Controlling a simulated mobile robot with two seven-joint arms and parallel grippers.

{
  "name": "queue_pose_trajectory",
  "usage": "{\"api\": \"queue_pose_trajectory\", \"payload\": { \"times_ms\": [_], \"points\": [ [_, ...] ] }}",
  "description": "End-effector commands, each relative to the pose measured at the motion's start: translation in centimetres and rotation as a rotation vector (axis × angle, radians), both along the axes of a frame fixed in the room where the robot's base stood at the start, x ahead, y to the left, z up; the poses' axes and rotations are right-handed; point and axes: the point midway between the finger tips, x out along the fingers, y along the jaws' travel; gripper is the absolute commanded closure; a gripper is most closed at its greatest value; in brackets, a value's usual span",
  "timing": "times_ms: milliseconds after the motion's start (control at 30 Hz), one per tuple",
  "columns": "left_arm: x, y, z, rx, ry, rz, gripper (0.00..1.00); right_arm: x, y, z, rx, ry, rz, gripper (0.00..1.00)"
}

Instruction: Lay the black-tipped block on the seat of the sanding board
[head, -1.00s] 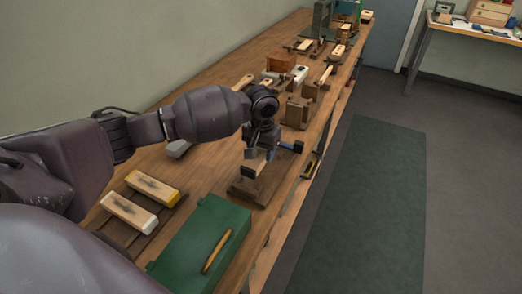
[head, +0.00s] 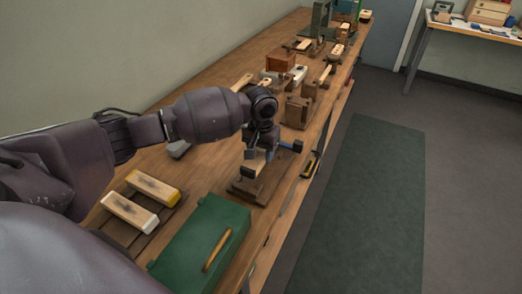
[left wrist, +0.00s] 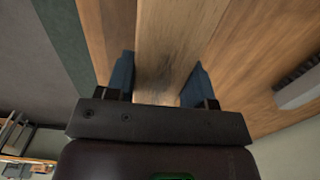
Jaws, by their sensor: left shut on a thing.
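My left gripper (head: 268,150) is shut on the black-tipped block (head: 257,163), a pale wooden block whose black end (head: 248,171) points toward the front left. In the left wrist view the block (left wrist: 166,45) runs between the two blue fingers. The sanding board (head: 245,192), a dark brown wooden board, lies on the bench directly below the block. The gripper hides part of the block and board. I cannot tell whether the block touches the board. My right gripper is not in view.
A white-tipped block (head: 130,212) and a yellow-tipped block (head: 152,188) lie on a dark rack at the left. A green case (head: 190,250) stands at the near bench edge. A brown wooden fixture (head: 299,110) and several tools stand farther along the bench.

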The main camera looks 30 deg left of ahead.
Motion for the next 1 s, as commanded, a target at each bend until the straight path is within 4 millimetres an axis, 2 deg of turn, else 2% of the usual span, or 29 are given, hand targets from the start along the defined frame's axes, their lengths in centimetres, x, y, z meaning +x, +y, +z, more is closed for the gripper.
{"api": "queue_pose_trajectory", "payload": {
  "times_ms": [1000],
  "points": [
    [0.0,0.0,-2.9,0.000,0.000,0.000,0.79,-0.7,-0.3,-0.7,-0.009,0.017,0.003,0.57]
  ]
}}
